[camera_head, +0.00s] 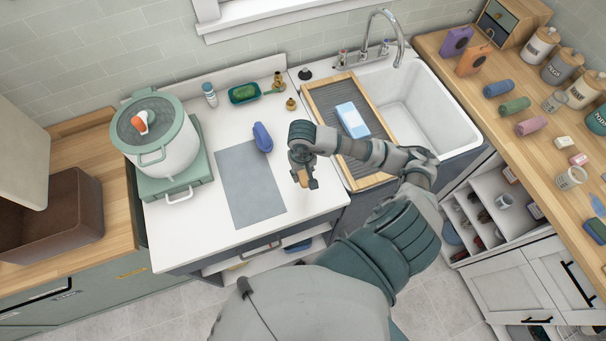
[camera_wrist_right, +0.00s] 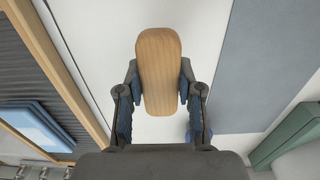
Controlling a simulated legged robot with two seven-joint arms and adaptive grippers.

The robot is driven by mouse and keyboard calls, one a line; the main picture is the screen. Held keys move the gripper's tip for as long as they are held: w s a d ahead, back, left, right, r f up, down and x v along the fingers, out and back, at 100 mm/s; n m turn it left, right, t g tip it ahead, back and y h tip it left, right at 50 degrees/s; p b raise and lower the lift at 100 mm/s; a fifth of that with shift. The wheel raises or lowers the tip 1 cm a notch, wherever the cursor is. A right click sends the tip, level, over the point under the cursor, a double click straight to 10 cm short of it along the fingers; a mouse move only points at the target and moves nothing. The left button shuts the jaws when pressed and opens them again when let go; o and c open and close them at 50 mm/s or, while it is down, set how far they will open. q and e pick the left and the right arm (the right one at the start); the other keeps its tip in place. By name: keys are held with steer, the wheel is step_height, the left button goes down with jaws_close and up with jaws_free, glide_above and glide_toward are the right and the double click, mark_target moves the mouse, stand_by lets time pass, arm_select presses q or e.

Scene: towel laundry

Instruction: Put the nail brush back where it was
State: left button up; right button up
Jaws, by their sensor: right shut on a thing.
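The nail brush (camera_wrist_right: 158,68) has a rounded, light wooden back, which fills the upper middle of the right wrist view. My right gripper (camera_wrist_right: 159,88) is shut on it, with a blue-padded finger on each side. In the head view my right gripper (camera_head: 305,182) is above the white counter, between the grey mat and the wood-framed washboard. The brush (camera_head: 304,187) shows there only as a small tan piece, partly covered by the gripper. Its bristles are not visible. My left gripper is not in view.
The grey mat (camera_head: 250,185) lies bare on the white counter (camera_head: 190,235). A blue bottle (camera_head: 262,137) stands behind it. The washboard (camera_head: 322,100), with a blue-and-white block (camera_head: 352,119), is beside the sink (camera_head: 425,110). A pot (camera_head: 157,140) stands left. A drawer (camera_head: 270,262) below is partly open.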

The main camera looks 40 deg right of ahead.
mark_target(302, 177)
steer(key=shift+w+f, duration=0.1)
steer(key=shift+w, duration=0.2)
step_height(302, 177, down, 2)
steer(key=shift+a+f+p, duration=0.1)
steer(key=shift+f+p, duration=0.05)
steer(key=shift+p, duration=0.3)
steer(key=shift+f, duration=0.5)
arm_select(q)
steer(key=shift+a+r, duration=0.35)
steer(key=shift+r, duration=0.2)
arm_select(e)
steer(key=shift+d+f, duration=0.1)
steer(key=shift+d, duration=0.25)
steer(key=o, duration=1)
steer(key=shift+d, duration=0.1)
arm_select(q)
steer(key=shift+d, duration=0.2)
arm_select(e)
steer(key=shift+a, duration=0.2)
